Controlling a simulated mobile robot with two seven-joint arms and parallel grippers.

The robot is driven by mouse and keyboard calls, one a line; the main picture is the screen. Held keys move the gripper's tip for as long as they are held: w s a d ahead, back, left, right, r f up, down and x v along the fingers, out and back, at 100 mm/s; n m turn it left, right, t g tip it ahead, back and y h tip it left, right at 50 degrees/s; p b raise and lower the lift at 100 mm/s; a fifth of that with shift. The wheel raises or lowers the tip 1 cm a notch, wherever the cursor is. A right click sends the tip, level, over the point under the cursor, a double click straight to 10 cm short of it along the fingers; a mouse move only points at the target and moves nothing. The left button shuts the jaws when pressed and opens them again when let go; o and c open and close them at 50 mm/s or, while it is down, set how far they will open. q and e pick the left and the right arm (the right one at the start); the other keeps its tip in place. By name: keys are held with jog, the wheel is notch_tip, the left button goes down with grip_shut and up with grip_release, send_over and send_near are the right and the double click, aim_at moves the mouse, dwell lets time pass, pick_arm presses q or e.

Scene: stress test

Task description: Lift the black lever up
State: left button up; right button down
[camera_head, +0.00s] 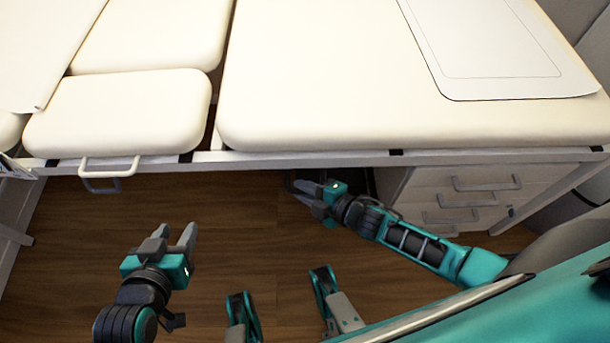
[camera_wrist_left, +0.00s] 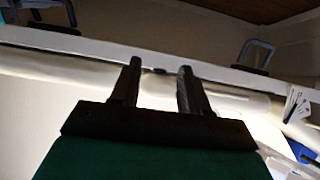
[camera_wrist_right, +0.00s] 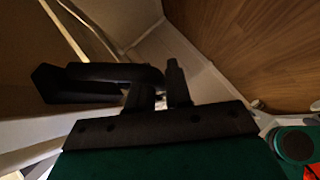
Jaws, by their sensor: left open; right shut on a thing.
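The black lever (camera_wrist_right: 95,82) shows in the right wrist view as a dark bent bar, with its rounded end at the fingers. My right gripper (camera_wrist_right: 157,88) is shut on the lever near that end. In the head view my right gripper (camera_head: 302,188) reaches under the front edge of the cream padded bed, and I cannot make out the lever clearly there. My left gripper (camera_head: 172,236) is open and empty over the wooden floor, apart from the bed. Its two fingers (camera_wrist_left: 158,80) stand apart with nothing between them in the left wrist view.
The bed frame rail (camera_head: 300,158) runs above my right gripper. A drawer unit (camera_head: 425,182) with grey handles stands to its right. A pale handle (camera_head: 110,167) hangs from the rail at left. The wooden floor (camera_head: 235,215) between the grippers is clear.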

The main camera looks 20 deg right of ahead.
aim_at(295, 192)
jog(key=r+m+g+p, duration=0.1)
jog(key=g+p, duration=0.1)
jog(key=p, duration=0.1)
jog(key=s+r+m+g+p, duration=0.1)
jog(key=g+p, duration=0.1)
jog(key=p, duration=0.2)
jog(key=shift+s+r, duration=0.15)
jog(key=shift+r, duration=0.15)
pick_arm(q)
notch_tip(295, 192, up, 6)
jog(key=a, duration=0.2)
jog(key=shift+s+r+p, duration=0.15)
jog(key=shift+s+p, duration=0.2)
jog(key=shift+s, duration=0.1)
pick_arm(e)
jog(key=shift+m, duration=0.3)
pick_arm(q)
jog(key=shift+r, duration=0.1)
pick_arm(e)
jog(key=shift+a, duration=0.1)
pick_arm(q)
jog(key=shift+s+a+f+y, duration=0.1)
jog(key=shift+f+y, duration=0.2)
jog(key=shift+y, duration=0.1)
pick_arm(e)
jog(key=shift+g, duration=0.3)
jog(key=c, duration=1.2)
grip_release()
jog(key=shift+o, duration=0.3)
